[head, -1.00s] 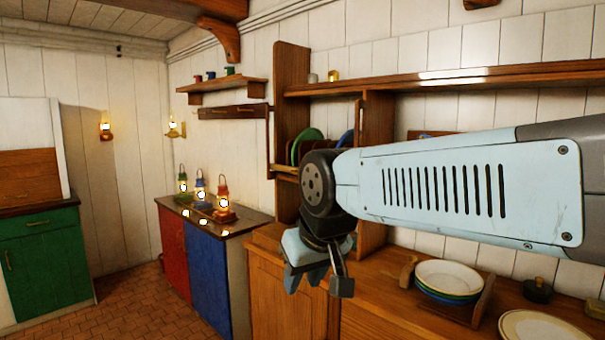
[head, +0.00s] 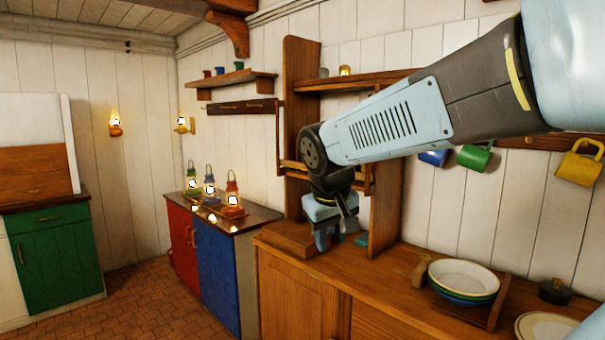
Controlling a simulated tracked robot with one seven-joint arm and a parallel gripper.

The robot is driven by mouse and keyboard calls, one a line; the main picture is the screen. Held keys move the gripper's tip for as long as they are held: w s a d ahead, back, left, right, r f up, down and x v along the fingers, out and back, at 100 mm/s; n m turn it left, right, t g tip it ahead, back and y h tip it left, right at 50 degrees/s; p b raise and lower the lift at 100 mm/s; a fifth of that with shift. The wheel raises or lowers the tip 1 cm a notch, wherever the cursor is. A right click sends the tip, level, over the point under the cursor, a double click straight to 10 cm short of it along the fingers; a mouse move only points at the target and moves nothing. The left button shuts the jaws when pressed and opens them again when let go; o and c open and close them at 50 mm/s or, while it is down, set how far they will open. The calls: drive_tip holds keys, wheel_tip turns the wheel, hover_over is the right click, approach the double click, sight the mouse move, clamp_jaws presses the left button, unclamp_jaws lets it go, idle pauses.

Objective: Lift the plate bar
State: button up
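The wooden plate rack has tall uprights (head: 301,90) and stands on the counter against the wall. What looks like its plate bar (head: 293,166) crosses the front low down; only its left part shows, and my arm hides the rest. The plates in the rack are hidden behind my arm. My gripper (head: 337,237) points down in front of the rack, below the bar's level and close above the counter. I cannot tell whether its fingers are apart or touch anything.
The counter (head: 400,245) holds a wooden box (head: 289,240), a stack of plates (head: 464,277) in a holder and a lidded pot (head: 554,291). Mugs (head: 475,157) hang at the right. Lit lanterns (head: 209,187) stand on the cabinet at left. Floor (head: 140,310) is clear at left.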

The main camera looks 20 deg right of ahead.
drive_tip(key=w+d+r+g+h, duration=0.1)
drive_tip(key=w+d+h, duration=0.5)
drive_tip(key=w, duration=0.7)
drive_tip(key=w+d+g+h, duration=0.1)
drive_tip(key=w+d+h, duration=0.2)
drive_tip(key=w+d, duration=0.7)
drive_tip(key=w+a+f+n+t+h, duration=0.1)
drive_tip(key=w+a+n+t+h, duration=0.2)
drive_tip(key=w, duration=0.9)
drive_tip(key=w+a+f+n+t+h, duration=0.1)
drive_tip(key=w+a+t+h, duration=0.2)
drive_tip(key=w, duration=1)
drive_tip(key=shift+g+h, duration=0.5)
drive_tip(key=shift+h, duration=0.2)
drive_tip(key=x, duration=1.3)
drive_tip(key=shift+s+d+r, duration=0.15)
drive_tip(key=shift+r, duration=0.05)
drive_tip(key=shift+c, duration=0.5)
clamp_jaws()
